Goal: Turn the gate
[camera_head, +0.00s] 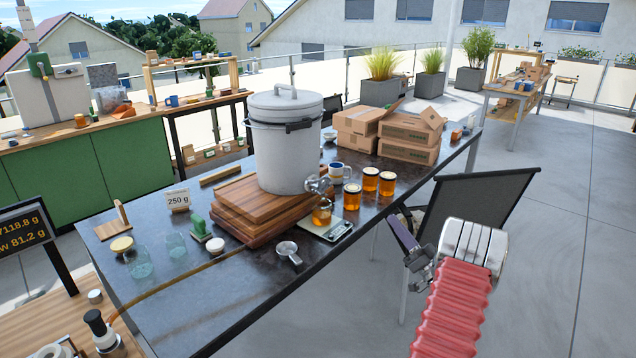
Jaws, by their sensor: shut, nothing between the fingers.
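The honey gate (318,184) is a small metal valve low on the right front of a lidded grey tank (284,150). Whether it is open or closed is too small to tell. A glass jar (322,215) with amber honey in it stands under the gate on a flat scale (338,231). My gripper (393,219) is shut and empty, off the table's right edge. It is to the right of and lower in the picture than the gate, apart from it.
The tank stands on stacked wooden boards (240,212). Filled jars (352,195) and a mug (337,171) stand close right of the gate. Cardboard boxes (405,138) are behind; a dark chair (478,205) stands right of the table.

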